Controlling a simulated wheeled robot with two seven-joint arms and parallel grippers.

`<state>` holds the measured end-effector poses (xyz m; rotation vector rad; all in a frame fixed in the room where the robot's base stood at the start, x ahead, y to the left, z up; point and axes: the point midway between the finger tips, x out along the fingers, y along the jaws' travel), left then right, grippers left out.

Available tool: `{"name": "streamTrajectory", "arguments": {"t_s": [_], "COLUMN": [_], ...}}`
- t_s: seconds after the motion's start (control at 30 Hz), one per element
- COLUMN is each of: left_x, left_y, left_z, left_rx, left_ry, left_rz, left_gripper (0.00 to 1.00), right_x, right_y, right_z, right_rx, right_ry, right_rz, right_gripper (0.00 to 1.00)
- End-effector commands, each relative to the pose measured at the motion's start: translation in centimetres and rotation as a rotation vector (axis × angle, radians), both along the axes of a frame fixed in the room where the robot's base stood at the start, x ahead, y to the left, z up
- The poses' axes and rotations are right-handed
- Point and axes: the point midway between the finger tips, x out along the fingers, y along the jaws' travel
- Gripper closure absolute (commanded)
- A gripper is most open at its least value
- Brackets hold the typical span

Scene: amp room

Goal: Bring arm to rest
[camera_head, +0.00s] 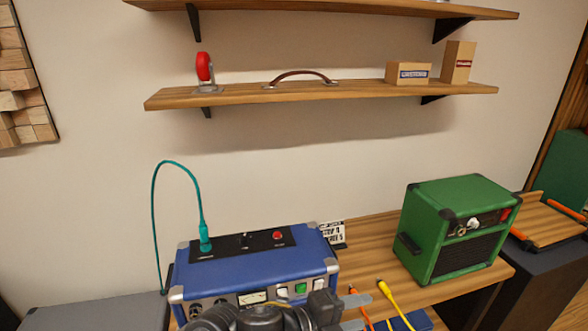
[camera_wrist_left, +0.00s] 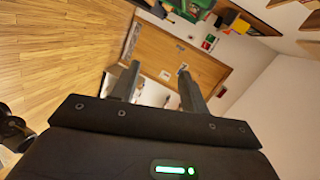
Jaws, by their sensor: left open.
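My left gripper (camera_head: 362,312) shows at the bottom middle of the head view, in front of the blue amp, with its two grey fingers apart and pointing right. In the left wrist view its two fingers (camera_wrist_left: 160,72) stand apart with nothing between them. My left arm's dark links cover part of the blue amp's front. My right arm and right gripper do not show in either view.
A blue amp (camera_head: 250,272) with a teal cable (camera_head: 186,166) and a green amp (camera_head: 455,230) stand on the wooden table (camera_head: 365,245). Yellow (camera_head: 392,300) and orange cables lie near the gripper. A shelf (camera_head: 340,93) holds small items above.

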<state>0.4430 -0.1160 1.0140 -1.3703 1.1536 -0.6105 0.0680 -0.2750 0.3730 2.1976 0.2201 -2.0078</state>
Motion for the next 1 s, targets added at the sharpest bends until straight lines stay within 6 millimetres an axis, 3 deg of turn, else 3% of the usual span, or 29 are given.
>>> {"name": "streamTrajectory", "arguments": {"t_s": [0.17, 0.27, 0.4, 0.5, 0.7, 0.97, 1.0], "left_x": [1.4, 0.8, -2.9, -6.3, -12.5, -20.0, -19.7], "left_y": [7.1, 12.8, 21.1, 25.6, 31.3, 36.3, 36.4], "left_z": [-3.8, -7.6, -13.6, -16.7, -20.1, -22.2, -23.3], "left_rx": [-0.186, -0.257, -0.317, -0.332, -0.334, -0.327, -0.323], "left_ry": [0.387, 0.615, 0.915, 1.066, 1.258, 1.426, 1.431], "left_rz": [0.444, 0.712, 1.084, 1.285, 1.566, 1.852, 1.860], "left_gripper": [0.55, 0.55, 0.55, 0.55, 0.55, 0.55, 0.55], "right_x": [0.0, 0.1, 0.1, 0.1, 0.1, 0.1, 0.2], "right_y": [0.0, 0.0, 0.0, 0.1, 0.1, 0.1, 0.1], "right_z": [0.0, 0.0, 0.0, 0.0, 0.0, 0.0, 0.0], "right_rx": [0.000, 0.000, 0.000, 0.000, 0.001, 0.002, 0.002], "right_ry": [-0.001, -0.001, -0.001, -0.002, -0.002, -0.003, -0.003], "right_rz": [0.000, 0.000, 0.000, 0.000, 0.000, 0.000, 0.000], "right_gripper": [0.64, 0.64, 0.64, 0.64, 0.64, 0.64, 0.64]}}
